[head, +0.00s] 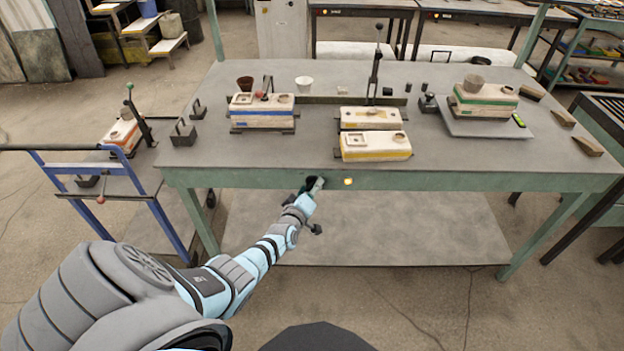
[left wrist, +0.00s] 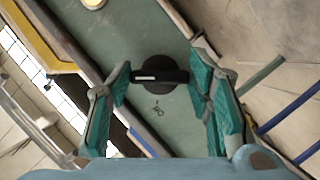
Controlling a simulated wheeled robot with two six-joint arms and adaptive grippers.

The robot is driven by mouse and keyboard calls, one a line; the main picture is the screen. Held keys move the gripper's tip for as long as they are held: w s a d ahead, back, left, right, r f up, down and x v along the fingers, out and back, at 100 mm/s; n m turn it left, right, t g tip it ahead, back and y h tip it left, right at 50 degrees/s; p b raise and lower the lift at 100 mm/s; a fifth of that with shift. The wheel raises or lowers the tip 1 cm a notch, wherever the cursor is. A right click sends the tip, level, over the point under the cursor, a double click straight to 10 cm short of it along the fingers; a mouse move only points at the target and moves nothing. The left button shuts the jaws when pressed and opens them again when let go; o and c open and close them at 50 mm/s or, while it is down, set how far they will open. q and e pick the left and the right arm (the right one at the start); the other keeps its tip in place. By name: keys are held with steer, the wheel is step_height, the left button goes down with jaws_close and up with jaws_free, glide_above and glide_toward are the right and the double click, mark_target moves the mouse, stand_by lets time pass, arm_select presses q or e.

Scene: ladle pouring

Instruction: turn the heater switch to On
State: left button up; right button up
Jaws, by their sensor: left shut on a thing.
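The heater switch is a round black knob (left wrist: 160,90) with a raised bar and a white mark on the bar's left end in the left wrist view. The bar lies roughly level across that view. A small dark label (left wrist: 158,110), seen turned, is on the green panel just below it. My left gripper (left wrist: 161,75) has its teal-padded fingers on either side of the bar, shut on its ends. In the head view my left gripper (head: 314,184) is at the table's front edge and hides the knob. My right gripper is not in view.
A yellow-lit lamp (head: 348,182) is just right of the switch on the green table front (head: 450,182). Sand moulds with a blue stripe (head: 263,112) and a yellow stripe (head: 375,146) stand on the tabletop. A blue-framed cart (head: 165,212) stands left of the table.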

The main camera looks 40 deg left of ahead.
arm_select(q)
steer(key=shift+r+m+g+p, duration=0.1)
steer(key=shift+m+g+p, duration=0.25)
steer(key=shift+p, duration=0.2)
steer(key=o, duration=1.1)
steer(key=shift+o, duration=0.2)
steer(key=s+d, duration=0.4)
steer(key=s, duration=0.8)
steer(key=shift+d, duration=0.4)
steer(key=shift+s+r, duration=0.1)
